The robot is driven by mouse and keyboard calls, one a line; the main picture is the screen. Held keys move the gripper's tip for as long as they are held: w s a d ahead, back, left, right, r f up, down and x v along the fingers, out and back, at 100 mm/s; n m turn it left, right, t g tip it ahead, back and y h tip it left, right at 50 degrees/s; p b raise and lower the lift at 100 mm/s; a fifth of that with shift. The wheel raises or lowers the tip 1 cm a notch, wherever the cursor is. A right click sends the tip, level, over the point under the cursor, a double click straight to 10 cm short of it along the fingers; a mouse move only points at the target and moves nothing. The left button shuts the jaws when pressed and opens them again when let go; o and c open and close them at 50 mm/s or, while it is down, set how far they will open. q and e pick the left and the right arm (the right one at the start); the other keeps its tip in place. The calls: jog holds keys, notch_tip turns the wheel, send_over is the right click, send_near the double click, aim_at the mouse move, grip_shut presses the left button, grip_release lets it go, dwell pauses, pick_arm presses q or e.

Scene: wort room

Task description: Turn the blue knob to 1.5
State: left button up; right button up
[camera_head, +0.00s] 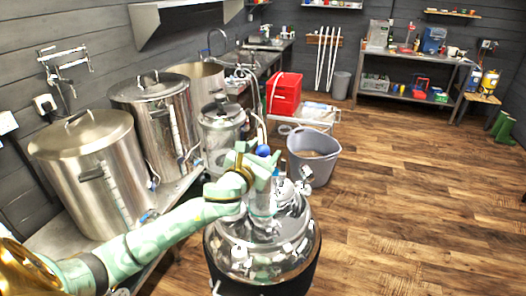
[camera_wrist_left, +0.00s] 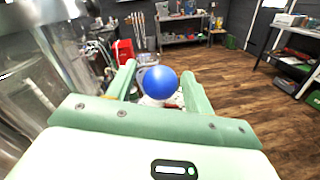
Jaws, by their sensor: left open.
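The blue knob (camera_wrist_left: 160,83) is a round ball seen between the two green fingers of my left gripper (camera_wrist_left: 158,88) in the left wrist view. The fingers stand apart on either side of it, with a small gap visible on the left; contact on the right is hard to tell. In the head view the blue knob (camera_head: 263,150) shows just above my left gripper (camera_head: 262,165), over a shiny steel vessel (camera_head: 262,250). No scale or number for the knob is readable. My right gripper is not in view.
Large steel pots (camera_head: 92,170) stand on a bench at the left. A grey bucket (camera_head: 314,160) and a red box (camera_head: 284,93) are behind the vessel. A shelf table (camera_head: 405,92) stands at the back. The wooden floor (camera_head: 430,190) at right is clear.

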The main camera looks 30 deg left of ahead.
pick_arm(q)
jog(key=c, duration=0.9)
jog(key=shift+c, duration=0.2)
jog(key=shift+y, duration=0.3)
jog(key=n+y+p, duration=0.1)
jog(key=y, duration=0.1)
jog(key=n+g+y+p, duration=0.1)
jog(key=n+y+p, duration=0.1)
jog(key=shift+d+r, duration=0.1)
jog(key=shift+r, duration=0.1)
jog(key=n+g+y+p, duration=0.2)
jog(key=y, duration=0.1)
jog(key=shift+f+n+y, duration=0.1)
jog(key=shift+n+y, duration=0.3)
jog(key=n+g+y, duration=0.2)
jog(key=y, duration=0.1)
jog(key=shift+f+n+g, duration=0.1)
jog(key=shift+n+g, duration=0.2)
jog(key=shift+g, duration=0.1)
jog(key=shift+n+g+y+b, duration=0.55)
jog(key=shift+n+g+y, duration=1.1)
jog(key=shift+g, duration=0.55)
